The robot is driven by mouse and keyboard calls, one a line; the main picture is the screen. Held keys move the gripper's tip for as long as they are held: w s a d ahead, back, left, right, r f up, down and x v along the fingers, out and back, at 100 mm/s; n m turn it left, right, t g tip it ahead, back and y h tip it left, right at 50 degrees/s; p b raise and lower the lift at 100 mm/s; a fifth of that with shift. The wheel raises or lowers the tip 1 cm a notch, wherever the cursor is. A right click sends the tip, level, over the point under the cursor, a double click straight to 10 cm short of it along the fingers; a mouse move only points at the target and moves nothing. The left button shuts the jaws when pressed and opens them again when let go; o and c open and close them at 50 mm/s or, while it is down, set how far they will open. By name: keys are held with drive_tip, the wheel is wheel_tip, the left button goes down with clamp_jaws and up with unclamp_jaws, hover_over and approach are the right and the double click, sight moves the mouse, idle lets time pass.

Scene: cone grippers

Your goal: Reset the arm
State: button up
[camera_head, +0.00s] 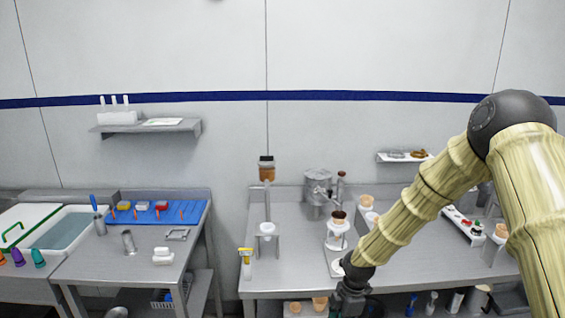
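My arm comes in from the right, with pale bamboo-like links and a black elbow joint. It slopes down to the left across the front of the right steel table (290,272). My gripper (350,298) is a dark shape at the bottom edge, in front of that table's front edge. Its fingers are cut off or too small to make out, so I cannot tell whether it is open or holds anything.
On the right table stand a dispenser (267,200), a metal pot (317,190) and a white stand (337,232) with a cone. A red-and-white tray (463,225) lies behind my arm. The left table (130,265) holds a blue mat (158,212).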

drive_tip(key=s+a+f+m+b, duration=0.1)
drive_tip(key=s+f+m, duration=0.4)
drive_tip(key=s+f, duration=0.4)
drive_tip(key=s+f+m, duration=0.5)
drive_tip(key=s+f, duration=0.1)
drive_tip(key=s, duration=0.5)
drive_tip(key=s+d+f+m, duration=0.2)
drive_tip(key=s+m, duration=0.3)
drive_tip(key=s, duration=0.4)
drive_tip(key=s+d+f+m+h+b, duration=0.1)
drive_tip(key=s+d+m, duration=0.3)
drive_tip(key=s, duration=0.5)
drive_tip(key=shift+s+d+f+m+t+h, duration=0.25)
drive_tip(key=shift+d+f+m+t, duration=0.2)
drive_tip(key=shift+m, duration=0.45)
drive_tip(key=shift+a, duration=0.1)
drive_tip(key=shift+w, duration=0.1)
drive_tip(key=shift+c, duration=0.2)
